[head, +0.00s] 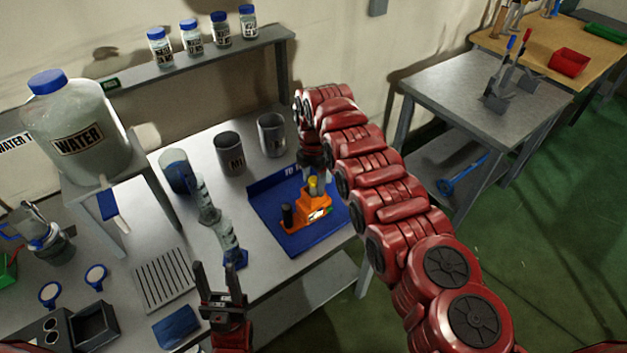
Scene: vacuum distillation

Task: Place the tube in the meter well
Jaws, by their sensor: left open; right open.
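The orange meter (315,212) sits on a blue tray (300,241) at the right of the bench. A small yellow-topped piece, perhaps the tube's cap (313,181), shows at the meter's back, just under my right gripper. I cannot tell whether it is seated in the well. A dark round piece (287,212) stands at the meter's left. My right gripper (316,172) is open, pointing down around or just above the yellow top; its fingers are partly hard to make out. My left gripper (218,272) is open and empty, pointing up at the bench's front.
Two grey mugs (230,155) stand behind the tray. A glass cylinder (230,232) stands to its left, beside a slotted rack (165,281). A water jug (78,125) is on a raised stand at left. Bottles (191,38) line the back shelf.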

